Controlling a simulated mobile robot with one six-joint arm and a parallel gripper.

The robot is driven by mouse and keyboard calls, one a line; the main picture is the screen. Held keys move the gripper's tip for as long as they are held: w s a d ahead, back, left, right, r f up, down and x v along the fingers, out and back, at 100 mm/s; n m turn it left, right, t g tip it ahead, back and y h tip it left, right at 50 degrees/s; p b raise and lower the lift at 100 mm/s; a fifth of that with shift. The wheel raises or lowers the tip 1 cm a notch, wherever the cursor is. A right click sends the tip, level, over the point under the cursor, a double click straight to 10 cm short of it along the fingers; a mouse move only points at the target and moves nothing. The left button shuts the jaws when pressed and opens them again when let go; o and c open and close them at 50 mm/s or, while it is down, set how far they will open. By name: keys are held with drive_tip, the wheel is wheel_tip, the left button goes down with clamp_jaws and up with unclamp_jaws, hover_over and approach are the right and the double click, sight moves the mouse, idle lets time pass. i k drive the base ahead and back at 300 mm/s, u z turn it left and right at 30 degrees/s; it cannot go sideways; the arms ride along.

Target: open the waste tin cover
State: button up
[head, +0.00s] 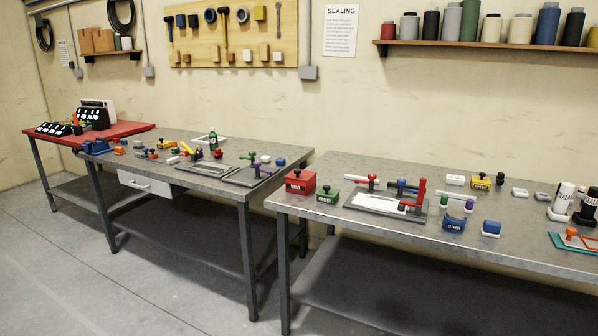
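No thing in view can be read clearly as the waste tin. A red box (300,182) with a dark label stands on the front left of the right workbench, and its top looks closed. A blue container (454,222) with a label stands near that bench's front edge. A small green box (328,196) with a label stands just right of the red box. The labels are too small to read surely. My gripper is not in view.
A second workbench (232,187) stands at the left, with a narrow gap between. Grey floor (120,290) lies free in front.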

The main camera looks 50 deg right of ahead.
sight(298, 174)
drive_tip(key=u, duration=0.05)
drive_tip(key=i, duration=1)
drive_tip(key=z, duration=0.05)
